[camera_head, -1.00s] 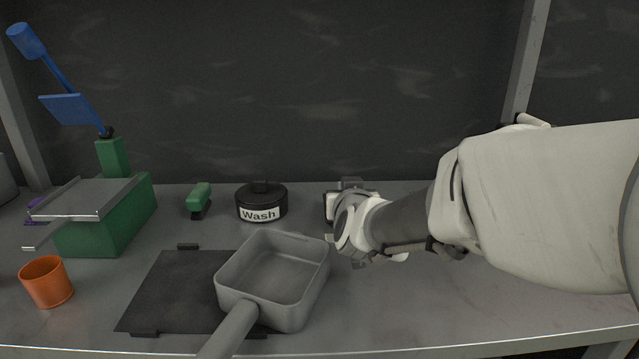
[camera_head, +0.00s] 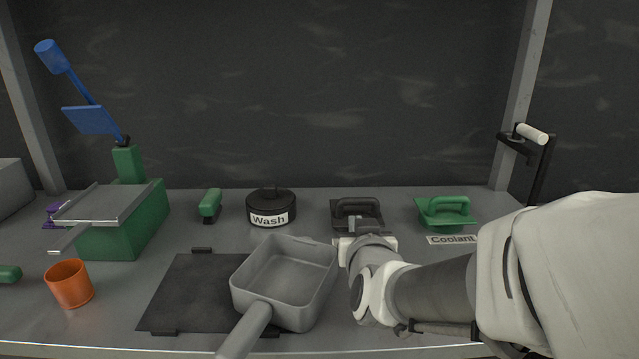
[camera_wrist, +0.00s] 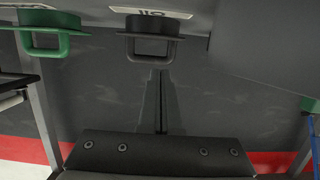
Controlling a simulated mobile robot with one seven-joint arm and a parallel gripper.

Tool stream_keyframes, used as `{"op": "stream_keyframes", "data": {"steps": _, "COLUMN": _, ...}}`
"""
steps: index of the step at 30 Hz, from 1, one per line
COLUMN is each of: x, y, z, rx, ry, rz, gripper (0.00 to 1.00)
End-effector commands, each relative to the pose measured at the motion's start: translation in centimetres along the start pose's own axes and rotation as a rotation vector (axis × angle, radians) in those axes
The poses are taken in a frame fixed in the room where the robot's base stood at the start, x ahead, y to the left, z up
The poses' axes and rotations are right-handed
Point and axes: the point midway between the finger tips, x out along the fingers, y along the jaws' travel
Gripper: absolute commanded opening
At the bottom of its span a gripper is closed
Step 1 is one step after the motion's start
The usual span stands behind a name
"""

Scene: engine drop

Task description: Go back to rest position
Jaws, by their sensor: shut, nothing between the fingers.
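My gripper (camera_head: 352,226) is over the right half of the worktop, just in front of a dark handled lid (camera_head: 358,208). My forearm partly covers the gripper in the head view, and its fingers are hard to make out there. In the wrist view the two dark fingers (camera_wrist: 160,102) lie side by side, shut, with nothing between them. Their tips point toward the dark lid's handle (camera_wrist: 151,46); I cannot tell the distance between them.
A grey square pan (camera_head: 285,280) stands left of my gripper, partly on a black mat (camera_head: 185,295). A black Wash pot (camera_head: 271,206) and a green Coolant lid (camera_head: 444,212) stand behind. An orange cup (camera_head: 69,284) and green stand (camera_head: 140,225) are left.

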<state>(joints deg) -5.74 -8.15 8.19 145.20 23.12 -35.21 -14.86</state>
Motion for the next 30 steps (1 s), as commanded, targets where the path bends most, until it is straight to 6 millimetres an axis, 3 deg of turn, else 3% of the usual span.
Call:
{"op": "stream_keyframes", "data": {"steps": 8, "x": -1.6, "y": -0.1, "z": 0.6, "rx": 0.007, "ry": -0.072, "rz": -0.035, "gripper": 0.0}}
{"op": "stream_keyframes", "data": {"steps": 14, "x": -4.7, "y": 0.1, "z": 1.7, "rx": 0.007, "ry": -0.247, "rz": -0.088, "gripper": 0.0}}
{"op": "stream_keyframes", "data": {"steps": 20, "x": -9.2, "y": 1.4, "z": 3.4, "rx": -0.001, "ry": -0.441, "rz": -0.1, "gripper": 0.0}}
{"op": "stream_keyframes", "data": {"steps": 30, "x": -19.3, "y": 5.3, "z": 6.6, "rx": -0.001, "ry": -0.775, "rz": -0.022, "gripper": 0.0}}
